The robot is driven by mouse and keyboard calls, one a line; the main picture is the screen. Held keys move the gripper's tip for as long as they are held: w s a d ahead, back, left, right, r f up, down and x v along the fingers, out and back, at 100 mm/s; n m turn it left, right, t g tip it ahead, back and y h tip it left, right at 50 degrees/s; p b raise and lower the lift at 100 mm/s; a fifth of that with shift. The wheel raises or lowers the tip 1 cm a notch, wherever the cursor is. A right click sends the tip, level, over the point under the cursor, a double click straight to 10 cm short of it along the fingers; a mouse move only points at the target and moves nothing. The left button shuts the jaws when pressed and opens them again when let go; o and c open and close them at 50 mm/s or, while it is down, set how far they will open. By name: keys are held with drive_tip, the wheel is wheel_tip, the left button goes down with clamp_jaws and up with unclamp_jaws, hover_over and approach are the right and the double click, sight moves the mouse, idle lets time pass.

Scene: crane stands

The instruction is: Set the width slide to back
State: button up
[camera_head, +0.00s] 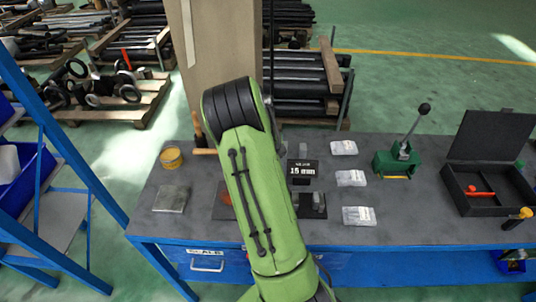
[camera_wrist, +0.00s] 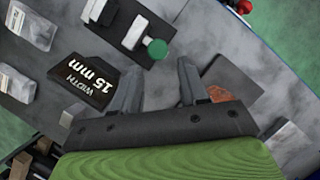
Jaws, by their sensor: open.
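A black display plate (camera_head: 302,169) reading 15 mm stands on the bench, partly beside my arm. In the wrist view the display (camera_wrist: 93,80) reads WIDTH 15 mm. Past it lies a dark fixture (camera_wrist: 157,15) with a pale block (camera_wrist: 135,32) and a green round knob (camera_wrist: 155,48), which looks like the width slide. I cannot tell which end is its back. My gripper (camera_wrist: 157,88) is open and empty, with the knob ahead of its fingertips and apart from them. In the head view my arm hides the gripper and the knob.
Clear bags (camera_head: 351,178) lie right of the display, near a green lever press (camera_head: 397,160). An open black case (camera_head: 476,207) stands at the far right. A yellow tin (camera_head: 171,157) and a grey plate (camera_head: 171,199) are at the left.

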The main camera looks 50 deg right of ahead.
drive_tip(key=p+v, duration=0.1)
drive_tip(key=v, duration=0.9)
drive_tip(key=shift+w, duration=0.1)
